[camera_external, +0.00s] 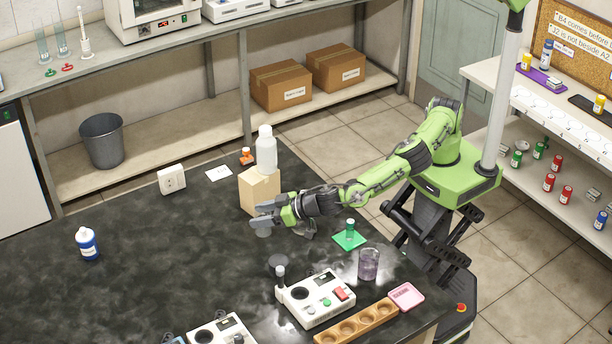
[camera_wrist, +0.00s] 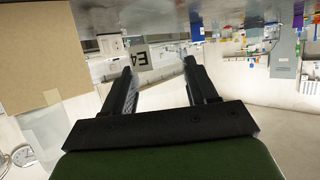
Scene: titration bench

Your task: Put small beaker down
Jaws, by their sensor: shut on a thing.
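My gripper (camera_external: 257,215) is low over the dark bench, to the front of a cardboard block, with its fingers pointing left. A small pale, clear shape, the small beaker (camera_external: 264,233), shows faintly at the fingers, mostly hidden by them. Its exact outline and whether its base touches the bench cannot be told. In the wrist view my gripper's two dark fingers (camera_wrist: 160,80) stand apart, and the clear beaker cannot be made out between them.
A white bottle (camera_external: 266,152) stands on the cardboard block (camera_external: 259,192) just behind my gripper. A beaker of purple liquid (camera_external: 368,264), a green mat (camera_external: 349,239) and a white stirrer device (camera_external: 315,297) are to the right. The bench left of my gripper is mostly clear.

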